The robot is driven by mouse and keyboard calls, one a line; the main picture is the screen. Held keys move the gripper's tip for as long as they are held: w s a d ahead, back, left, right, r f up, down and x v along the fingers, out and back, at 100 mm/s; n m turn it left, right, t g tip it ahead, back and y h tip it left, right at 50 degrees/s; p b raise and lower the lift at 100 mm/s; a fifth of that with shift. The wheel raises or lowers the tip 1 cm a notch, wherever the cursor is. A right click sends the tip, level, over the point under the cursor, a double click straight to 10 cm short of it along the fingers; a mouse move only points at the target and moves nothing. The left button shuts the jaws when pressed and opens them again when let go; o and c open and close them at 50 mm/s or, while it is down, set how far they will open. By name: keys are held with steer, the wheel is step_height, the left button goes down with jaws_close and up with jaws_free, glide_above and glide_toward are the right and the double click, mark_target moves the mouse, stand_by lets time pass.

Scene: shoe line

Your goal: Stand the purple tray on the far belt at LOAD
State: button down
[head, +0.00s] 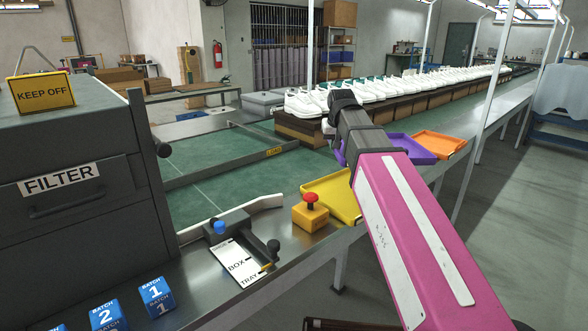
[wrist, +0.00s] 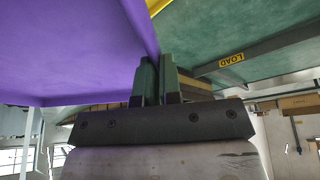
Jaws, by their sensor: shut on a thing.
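The purple tray (head: 412,150) shows on both sides of my arm in the head view, at the near right side of the line between the yellow and orange trays. In the wrist view the purple tray (wrist: 75,50) fills the upper left. My gripper (wrist: 155,75) is shut on its edge wall. The head view hides my fingers behind my arm. The LOAD label (head: 273,151) is on a grey bar across the green belt (head: 235,195), left of the tray. It also shows upside down in the wrist view (wrist: 231,59). I cannot tell whether the tray touches the surface below.
A yellow tray (head: 333,195) and an orange tray (head: 439,144) lie along the near edge. White shoes (head: 400,88) stand in a long row behind. A red button box (head: 310,212), a lever panel (head: 240,258) and the FILTER cabinet (head: 75,170) are nearer. The green belt near LOAD is clear.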

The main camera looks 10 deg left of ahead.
steer(key=s+a+f+n+y, duration=0.1)
steer(key=a+f+n, duration=0.15)
steer(key=a, duration=0.65)
steer(key=s+a+f+n+g+y, duration=0.1)
steer(key=a+n, duration=0.2)
steer(key=a, duration=0.6)
steer(key=s+a+f+n+y, duration=0.1)
steer(key=s+a+f+n, duration=0.1)
steer(key=a, duration=0.7)
steer(key=w+f, duration=0.2)
steer(key=w, duration=0.1)
steer(key=w+d+f, duration=0.1)
steer(key=w+f, duration=0.1)
steer(key=w, duration=0.2)
steer(key=w+f, duration=0.2)
steer(key=w, duration=0.2)
steer(key=shift+w+d+f, duration=0.1)
steer(key=shift+d+f, duration=0.05)
steer(key=shift+f, duration=2.2)
steer(key=c, duration=1.3)
jaws_free()
steer(key=v, duration=1.2)
steer(key=shift+w+a+r, duration=0.15)
steer(key=shift+a+r, duration=0.05)
steer(key=shift+r, duration=0.1)
